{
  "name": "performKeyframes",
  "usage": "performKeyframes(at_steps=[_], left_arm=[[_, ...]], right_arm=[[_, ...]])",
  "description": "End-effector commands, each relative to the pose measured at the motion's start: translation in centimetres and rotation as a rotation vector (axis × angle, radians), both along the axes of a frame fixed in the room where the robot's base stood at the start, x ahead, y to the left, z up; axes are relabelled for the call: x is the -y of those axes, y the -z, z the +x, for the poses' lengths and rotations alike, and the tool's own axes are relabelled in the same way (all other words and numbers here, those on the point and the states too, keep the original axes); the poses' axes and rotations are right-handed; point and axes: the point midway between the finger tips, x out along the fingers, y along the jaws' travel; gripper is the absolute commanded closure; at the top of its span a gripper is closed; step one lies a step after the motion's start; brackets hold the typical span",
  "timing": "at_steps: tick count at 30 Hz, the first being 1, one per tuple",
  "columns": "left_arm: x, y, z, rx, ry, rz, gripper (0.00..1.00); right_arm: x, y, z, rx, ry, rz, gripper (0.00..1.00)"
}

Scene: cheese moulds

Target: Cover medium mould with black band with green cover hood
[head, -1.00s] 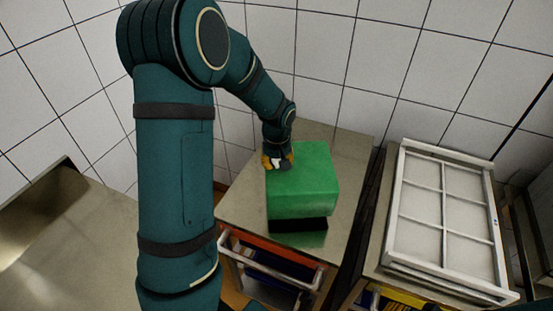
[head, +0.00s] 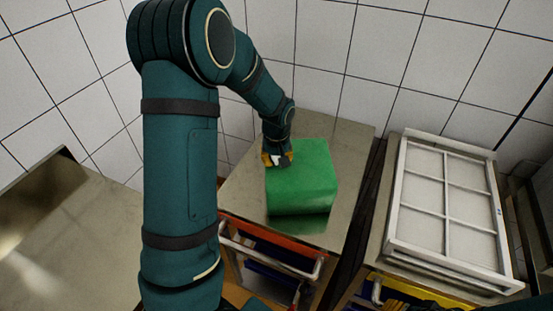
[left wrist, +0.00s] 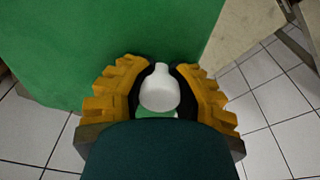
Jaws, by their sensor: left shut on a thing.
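The green cover hood (head: 302,178), a box shape, stands level on the steel tabletop, with its lower edge close to or on the surface. My left gripper (head: 278,158) is at its upper left edge. In the left wrist view its yellow fingers are shut on a white knob (left wrist: 160,90) by the hood (left wrist: 100,40). The medium mould with the black band does not show; anything under the hood is hidden. A small yellow and dark part at the bottom edge, right of centre, looks like my right gripper (head: 405,306), mostly cut off.
The steel table (head: 340,150) has bare room behind and right of the hood. Below it are an orange edge and a metal handle (head: 318,268). A white framed rack (head: 447,205) lies on the table at right. A tiled wall is behind; another steel surface (head: 70,240) is at left.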

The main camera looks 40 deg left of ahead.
Motion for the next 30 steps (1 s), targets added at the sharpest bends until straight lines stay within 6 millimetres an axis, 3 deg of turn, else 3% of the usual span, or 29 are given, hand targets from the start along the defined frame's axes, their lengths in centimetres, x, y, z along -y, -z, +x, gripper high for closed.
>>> performKeyframes(at_steps=[3, 4, 6, 19, 30], left_arm=[[0.0, 0.0, 0.0, 0.000, 0.000, 0.000, 1.00], [0.0, 0.0, 0.0, 0.000, 0.000, 0.000, 0.71], [0.0, 0.0, 0.0, 0.000, 0.000, 0.000, 0.47], [0.1, -0.7, 0.0, 0.001, 0.001, 0.001, 0.45], [0.6, -7.5, -0.7, 0.005, 0.001, 0.000, 0.45]], right_arm=[[0.0, 0.0, 0.0, 0.000, 0.000, 0.000, 0.53], [0.0, 0.0, 0.0, 0.000, 0.000, 0.000, 0.53], [0.0, 0.0, 0.0, 0.000, 0.000, 0.000, 0.53], [0.0, 0.0, 0.0, 0.000, 0.000, 0.000, 0.53], [0.0, 0.0, 0.0, 0.000, 0.000, 0.000, 0.53]])
